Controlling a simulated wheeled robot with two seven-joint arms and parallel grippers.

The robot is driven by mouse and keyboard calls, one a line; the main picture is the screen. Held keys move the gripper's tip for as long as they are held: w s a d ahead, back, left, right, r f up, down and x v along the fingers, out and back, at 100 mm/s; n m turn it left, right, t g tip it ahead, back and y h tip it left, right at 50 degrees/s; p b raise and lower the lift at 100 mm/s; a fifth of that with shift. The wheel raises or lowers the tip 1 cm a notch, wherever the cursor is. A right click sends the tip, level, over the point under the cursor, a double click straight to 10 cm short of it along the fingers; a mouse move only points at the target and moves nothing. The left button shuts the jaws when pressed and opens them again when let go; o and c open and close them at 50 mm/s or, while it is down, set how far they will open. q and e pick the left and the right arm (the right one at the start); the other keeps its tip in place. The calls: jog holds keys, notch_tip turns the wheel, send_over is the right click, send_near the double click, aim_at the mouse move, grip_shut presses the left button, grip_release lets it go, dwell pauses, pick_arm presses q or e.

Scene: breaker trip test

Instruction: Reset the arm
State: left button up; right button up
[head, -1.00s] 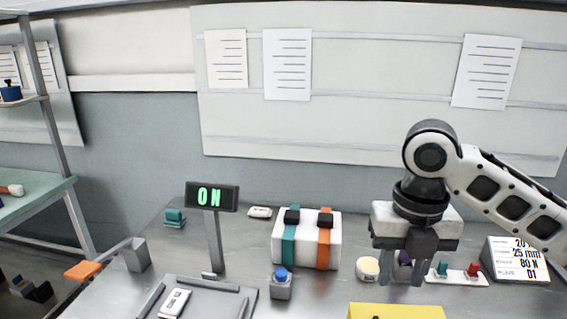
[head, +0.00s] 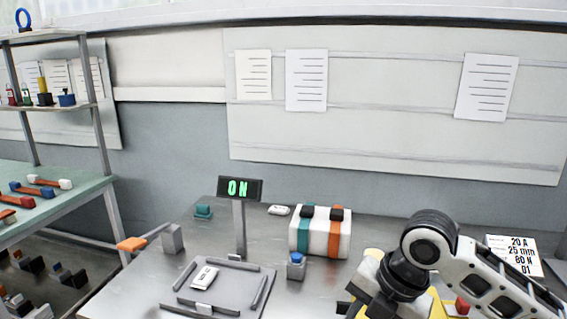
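My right gripper (head: 352,308) is low over the front right of the bench, tilted, with its fingers mostly cut off by the bottom edge. Whether it is open or shut does not show. My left gripper is out of view. At the left of the bench a lever with an orange end (head: 131,243) reaches out leftward from a grey block (head: 172,238). A display on a post (head: 240,189) reads ON in green. A white breaker-like piece (head: 205,277) lies inside a grey fixture plate (head: 232,285). A grey box with a blue button (head: 297,258) stands right of the plate.
A white case with teal and orange straps (head: 320,232) stands at the back. A card (head: 515,254) reads 20 A, 25 mm, 80 N, D1. A yellow item (head: 432,303) is partly behind my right arm. A teal side table (head: 60,195) holds several parts.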

jog(key=s+a+f+m+t+y, duration=0.2)
jog(key=a+f+m+t+y, duration=0.3)
jog(key=f+m, duration=0.8)
jog(key=s+d+f+m+t+h, duration=0.3)
jog(key=s+d+f+m+h, duration=0.2)
jog(key=s+f+m, duration=0.5)
jog(key=s+d+m, duration=0.2)
jog(key=m, duration=0.1)
jog(key=shift+s+t, duration=0.25)
jog(key=shift+t, duration=0.05)
